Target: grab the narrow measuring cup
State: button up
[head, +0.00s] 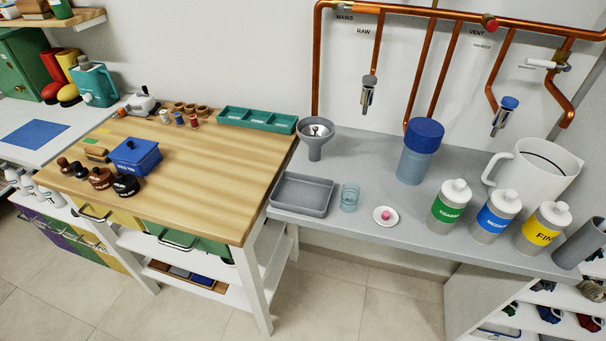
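No cup in the head view carries a readable label as the narrow measuring cup. A small clear bluish cup (350,198) stands upright on the grey counter, between a grey tray and a white saucer. A tall, slim grey vessel (579,244) leans or flares at the counter's far right edge, partly cut off by the frame. A wide white jug (534,167) with a handle stands behind the bottles. I cannot tell which one is the narrow measuring cup. My gripper is not in view.
The grey counter (350,160) also holds a grey tray (303,196), a funnel (316,138), a blue-lidded vessel (420,152), a saucer (385,216) with a pink item, and green, blue and yellow labelled bottles (450,205). Copper pipes (430,70) with taps hang above. Floor is clear in front.

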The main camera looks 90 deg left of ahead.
aim_at(351, 191)
jog(key=u, duration=1.75)
jog(key=i+l+u, duration=0.2)
jog(key=l+u, duration=0.2)
jog(key=i+l+u, duration=0.2)
jog(key=l+u, duration=0.2)
jog(key=i+l+u, duration=0.1)
jog(key=l+u, duration=0.3)
